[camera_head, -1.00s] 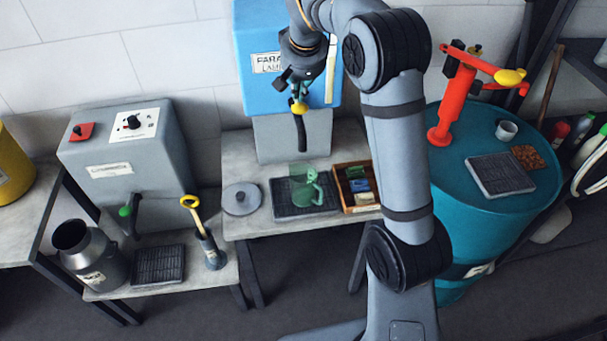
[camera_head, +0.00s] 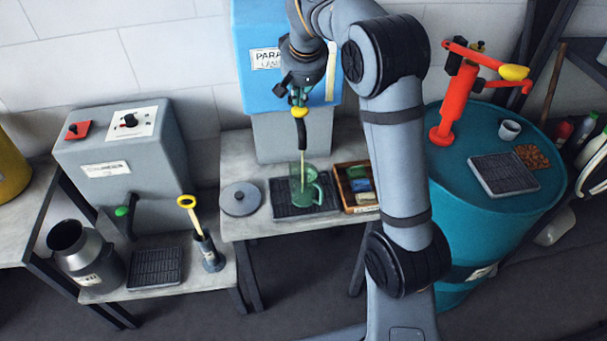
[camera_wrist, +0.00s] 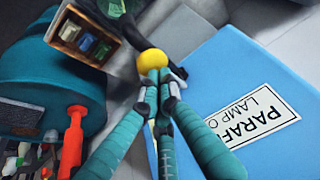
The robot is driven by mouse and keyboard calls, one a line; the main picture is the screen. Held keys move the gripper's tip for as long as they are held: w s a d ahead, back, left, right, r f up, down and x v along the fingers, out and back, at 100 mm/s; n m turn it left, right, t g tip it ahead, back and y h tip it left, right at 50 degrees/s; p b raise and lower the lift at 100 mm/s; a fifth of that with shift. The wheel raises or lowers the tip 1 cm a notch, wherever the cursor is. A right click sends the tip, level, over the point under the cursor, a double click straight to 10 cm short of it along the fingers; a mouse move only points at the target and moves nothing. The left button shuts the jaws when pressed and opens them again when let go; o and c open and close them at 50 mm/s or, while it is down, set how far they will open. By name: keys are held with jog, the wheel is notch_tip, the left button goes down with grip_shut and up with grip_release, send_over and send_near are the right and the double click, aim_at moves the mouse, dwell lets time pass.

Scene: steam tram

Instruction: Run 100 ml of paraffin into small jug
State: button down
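The blue tank (camera_head: 262,90), labelled PARAFFIN LAMP OIL, stands on a grey block at the back; it also fills the right of the wrist view (camera_wrist: 225,75). My gripper (camera_head: 300,101) is at the tap's yellow knob (camera_head: 299,112). In the wrist view, my fingers (camera_wrist: 156,80) close together against the yellow knob (camera_wrist: 151,63). The dark spout (camera_head: 301,135) hangs below it. A thin pale stream (camera_head: 303,158) runs from the spout into the green see-through small jug (camera_head: 314,196). The liquid level in the jug is too small to tell.
The jug stands on a dark drip grid (camera_head: 280,208). A grey round lid (camera_head: 240,199) lies left of it, and a wooden box (camera_head: 343,184) of small packs stands right. A teal drum (camera_head: 470,215) with a red pump (camera_head: 455,105) is at the right.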

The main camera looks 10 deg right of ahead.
jog(key=shift+f+b, duration=0.85)
jog(key=shift+f, duration=0.15)
jog(key=shift+r, duration=0.15)
dwell(3.7)
jog(key=shift+r+p, duration=2.35)
jog(key=shift+r, duration=0.2)
notch_tip(320, 180, up, 6)
jog(key=p, duration=0.5)
jog(key=shift+f, duration=0.1)
